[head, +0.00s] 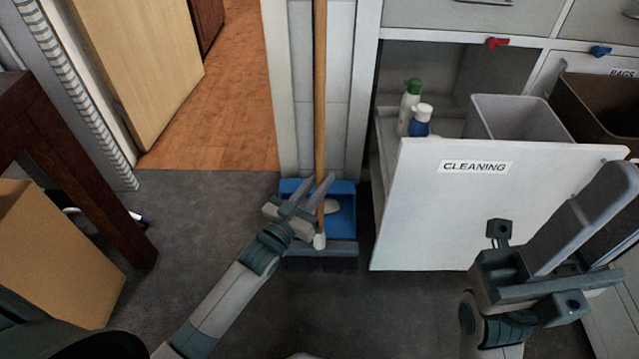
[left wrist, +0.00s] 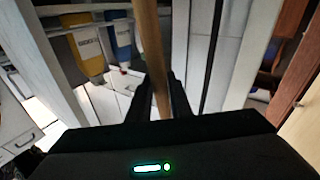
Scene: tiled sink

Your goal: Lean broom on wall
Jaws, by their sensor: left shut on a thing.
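The broom has a wooden handle (head: 320,90) that stands nearly upright in front of a narrow pale wall strip (head: 345,90). Its dark bristles (head: 320,264) are at floor level, by a blue dustpan part (head: 343,214). My left gripper (head: 324,193) is shut on the lower handle; the handle also runs between the fingers in the left wrist view (left wrist: 158,85). Whether the handle touches the wall is unclear, and its top is out of the head view. My right gripper (head: 605,205) is raised at the right, away from the broom; its finger gap is unclear.
A pulled-out drawer labelled CLEANING (head: 500,215) stands right of the broom, with bottles (head: 411,100) and a grey bin (head: 515,117). An open doorway (head: 215,120) is at the left. A cardboard box (head: 55,260) and dark wooden leg (head: 75,180) stand far left. Grey floor is clear between.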

